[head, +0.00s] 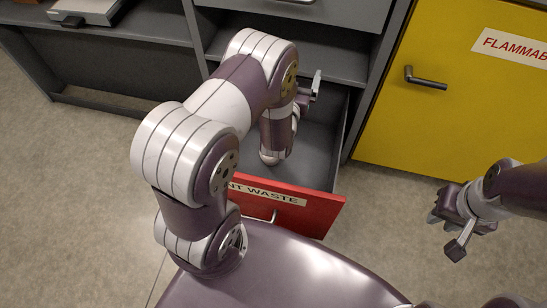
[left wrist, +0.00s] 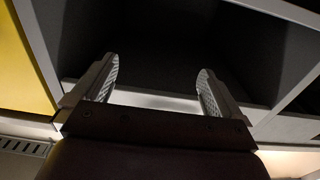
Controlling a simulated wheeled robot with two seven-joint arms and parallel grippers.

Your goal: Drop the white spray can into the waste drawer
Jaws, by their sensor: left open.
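I cannot make out the white spray can in either view. The waste drawer has a red front (head: 300,208) with a partly covered label ending in "NT WASTE", and it stands pulled open. The visible part of its grey inside looks empty; my left arm hides the rest. My left gripper (head: 312,88) is at the back of the drawer, by the cabinet opening, partly hidden by its arm. In the left wrist view its two fingers (left wrist: 155,88) are wide apart with nothing between them. My right gripper (head: 447,228) is at the right with its fingers apart, empty, over the floor.
A yellow cabinet (head: 450,120) with a "FLAMMAB" label and dark handle stands right of the drawer. A grey shelf unit (head: 130,65) stands at the left, with a flat device (head: 88,10) on top. A dark cabinet compartment lies ahead of the left gripper. Floor is clear at left.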

